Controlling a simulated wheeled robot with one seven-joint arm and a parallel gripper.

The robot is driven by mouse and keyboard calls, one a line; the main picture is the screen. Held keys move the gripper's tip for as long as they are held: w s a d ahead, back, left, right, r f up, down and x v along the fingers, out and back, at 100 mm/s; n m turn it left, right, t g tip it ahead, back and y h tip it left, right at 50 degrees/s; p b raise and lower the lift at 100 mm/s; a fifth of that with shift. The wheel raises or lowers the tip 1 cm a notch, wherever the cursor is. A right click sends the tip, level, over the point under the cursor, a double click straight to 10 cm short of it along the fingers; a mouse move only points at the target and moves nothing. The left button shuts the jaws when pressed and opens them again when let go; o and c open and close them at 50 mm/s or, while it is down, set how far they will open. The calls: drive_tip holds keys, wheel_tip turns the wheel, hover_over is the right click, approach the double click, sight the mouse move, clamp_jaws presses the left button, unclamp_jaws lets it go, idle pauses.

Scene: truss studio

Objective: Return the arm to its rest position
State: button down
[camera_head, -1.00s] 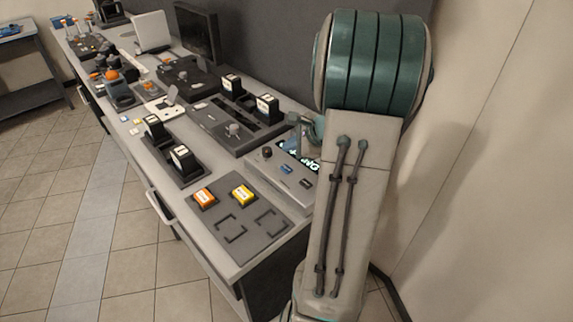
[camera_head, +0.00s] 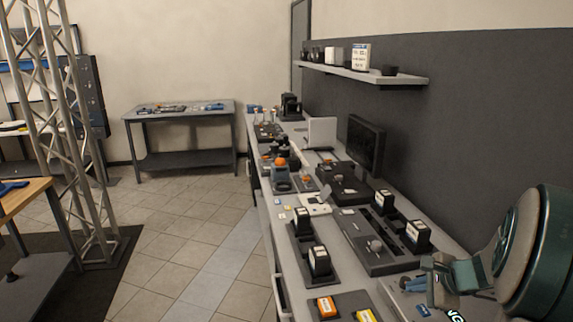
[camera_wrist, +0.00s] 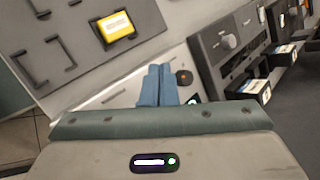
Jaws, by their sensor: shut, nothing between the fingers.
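My gripper (camera_head: 412,284) is at the lower right of the head view, over the near right part of the long bench. In the wrist view its two blue fingers (camera_wrist: 157,86) are together, shut with nothing between them. My arm's green-banded link (camera_head: 545,250) fills the right edge of the head view. The rest of the arm is out of frame. A grey device with a dark knob (camera_wrist: 184,77) lies under or beside the fingertips; I cannot tell whether they touch.
The bench holds an orange block (camera_head: 326,307), a yellow block (camera_head: 367,315), black-and-white blocks (camera_head: 319,261) and a monitor (camera_head: 365,146). A shelf (camera_head: 362,74) hangs on the wall. A metal truss (camera_head: 70,150) stands left. The floor between is clear.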

drive_tip(key=s+a+r+n+g, duration=0.2)
drive_tip(key=s+a+n, duration=0.25)
drive_tip(key=a, duration=0.35)
drive_tip(key=s+a+r+n+g, duration=0.2)
drive_tip(key=s+a+n, duration=0.2)
drive_tip(key=a+n, duration=0.25)
drive_tip(key=s+a+r+n+h, duration=0.1)
drive_tip(key=s+a+n+h, duration=0.2)
drive_tip(key=s+n, duration=0.6)
drive_tip(key=shift+s+a+h, duration=0.3)
drive_tip(key=shift+a+h, duration=0.05)
drive_tip(key=shift+h, duration=0.15)
